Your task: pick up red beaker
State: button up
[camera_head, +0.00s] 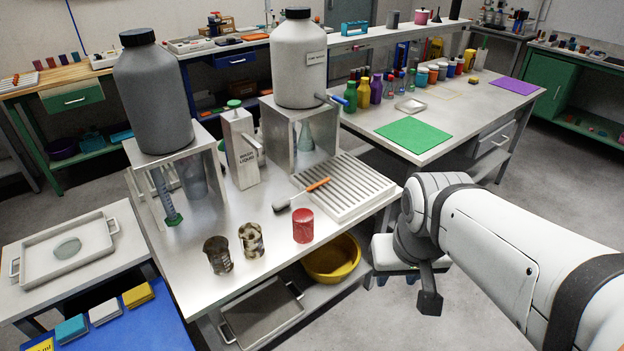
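The red beaker (303,226) stands upright near the front edge of the metal table (285,255). Two stained beakers stand to its left, a spotted one (252,240) and a darker one (218,254). My arm comes in from the right, and my gripper (430,300) hangs to the right of the table, apart from the red beaker. Only part of the gripper shows, so I cannot tell whether it is open or shut.
A ribbed drying rack (362,186) and an orange-handled brush (300,194) lie behind the red beaker. Two large jugs on stands (153,92) (300,60) rise at the back. A yellow bowl (334,262) sits on the lower shelf.

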aim_at(303, 220)
jog(key=u, duration=0.15)
jog(key=i, duration=0.9)
jog(key=z, duration=0.05)
